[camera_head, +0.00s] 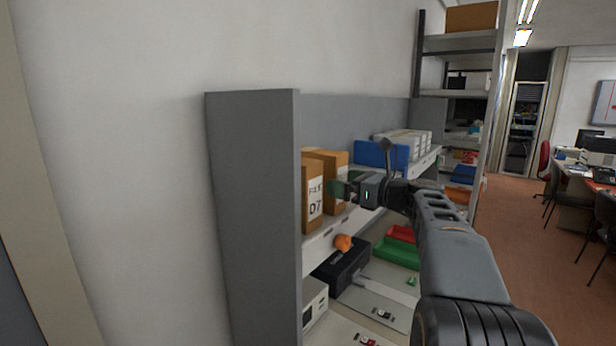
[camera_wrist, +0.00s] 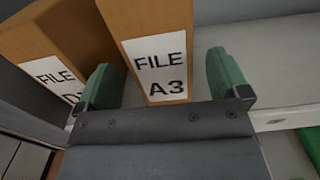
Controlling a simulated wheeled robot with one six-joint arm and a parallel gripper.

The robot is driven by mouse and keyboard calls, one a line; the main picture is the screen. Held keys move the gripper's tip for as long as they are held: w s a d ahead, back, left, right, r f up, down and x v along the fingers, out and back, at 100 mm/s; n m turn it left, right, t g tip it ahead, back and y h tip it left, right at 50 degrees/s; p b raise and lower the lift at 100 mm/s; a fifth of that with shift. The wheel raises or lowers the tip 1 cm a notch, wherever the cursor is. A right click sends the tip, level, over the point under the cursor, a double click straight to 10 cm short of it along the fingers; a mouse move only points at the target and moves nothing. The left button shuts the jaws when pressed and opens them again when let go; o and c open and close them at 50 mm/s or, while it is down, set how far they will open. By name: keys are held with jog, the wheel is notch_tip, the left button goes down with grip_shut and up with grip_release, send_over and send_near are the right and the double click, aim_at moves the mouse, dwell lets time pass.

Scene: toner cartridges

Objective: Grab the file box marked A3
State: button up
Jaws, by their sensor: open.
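The file box marked A3 (camera_wrist: 155,25) is an orange-brown box with a white label, seen in the wrist view between my two green fingertips. In the head view it stands on the shelf (camera_head: 336,160), partly hidden behind another box and my gripper. My gripper (camera_wrist: 165,90) is open, with one finger on each side of the A3 label. I cannot tell whether the fingers touch the box. A second file box, marked D7 in the head view (camera_head: 315,200), stands beside it on the left; its label is partly covered by my left finger in the wrist view (camera_wrist: 50,40).
A grey side panel (camera_head: 250,200) bounds the shelf on the left. A blue bin (camera_head: 380,154) and white boxes (camera_head: 405,140) stand farther along the shelf. Below are a black box (camera_head: 342,270) with an orange item (camera_head: 343,242), and green (camera_head: 396,252) and red trays (camera_head: 401,233).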

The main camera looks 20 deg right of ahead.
jog(key=p+x, duration=0.1)
jog(key=x, duration=0.4)
jog(key=shift+p, duration=0.35)
jog(key=shift+s, duration=0.1)
jog(key=c, duration=1.2)
jog(key=shift+c, duration=0.6)
jog(key=shift+d+r, duration=0.1)
jog(key=shift+r, duration=0.1)
